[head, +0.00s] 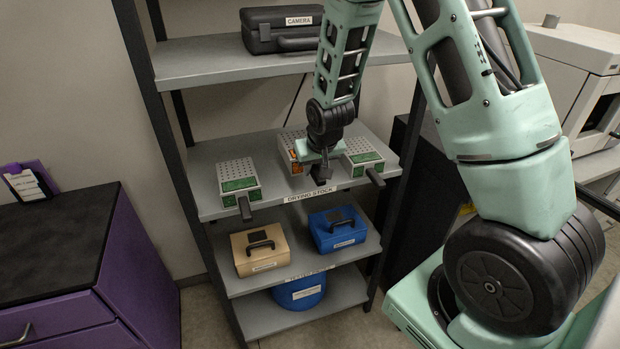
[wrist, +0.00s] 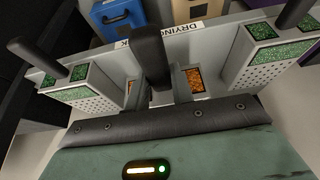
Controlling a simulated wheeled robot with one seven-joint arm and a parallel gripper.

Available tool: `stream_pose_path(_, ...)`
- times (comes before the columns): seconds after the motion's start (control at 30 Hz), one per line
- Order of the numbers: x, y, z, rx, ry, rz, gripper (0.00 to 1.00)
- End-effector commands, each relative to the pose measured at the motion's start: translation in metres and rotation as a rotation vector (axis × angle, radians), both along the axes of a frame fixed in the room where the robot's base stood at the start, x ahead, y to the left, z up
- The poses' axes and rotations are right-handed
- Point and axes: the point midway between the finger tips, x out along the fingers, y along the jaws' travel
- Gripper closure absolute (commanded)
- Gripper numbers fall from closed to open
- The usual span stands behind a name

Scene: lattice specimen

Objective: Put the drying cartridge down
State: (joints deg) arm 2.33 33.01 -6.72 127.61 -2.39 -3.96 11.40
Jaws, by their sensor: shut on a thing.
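The drying cartridge (head: 294,150) is a pale box with a perforated top and orange windows. It is at the middle of the "DRYING STOCK" shelf, partly hidden behind my gripper (head: 320,165). My gripper is shut on its dark handle, which points out over the shelf's front edge. In the wrist view the handle (wrist: 150,58) rises in the middle, with an orange window (wrist: 194,80) beside it. I cannot tell whether the cartridge's underside touches the shelf.
Green-windowed cartridges stand on the left (head: 238,178) and right (head: 361,156) of the same shelf (head: 285,190), handles outward. A tan case (head: 260,248) and a blue case (head: 337,229) sit below. A black camera case (head: 281,30) is above. A purple cabinet (head: 135,255) stands left.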

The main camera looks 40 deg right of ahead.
Motion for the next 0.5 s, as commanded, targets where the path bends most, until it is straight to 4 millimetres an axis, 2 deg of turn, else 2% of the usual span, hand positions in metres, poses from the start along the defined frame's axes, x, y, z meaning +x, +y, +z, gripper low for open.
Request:
stream_pose_path(0.27, 0.0, 0.0, -0.024, 0.0, 0.0, 0.001, 1.0)
stream_pose_path(0.5, 0.0, 0.0, -0.053, 0.0, -0.001, 0.0, 1.0)
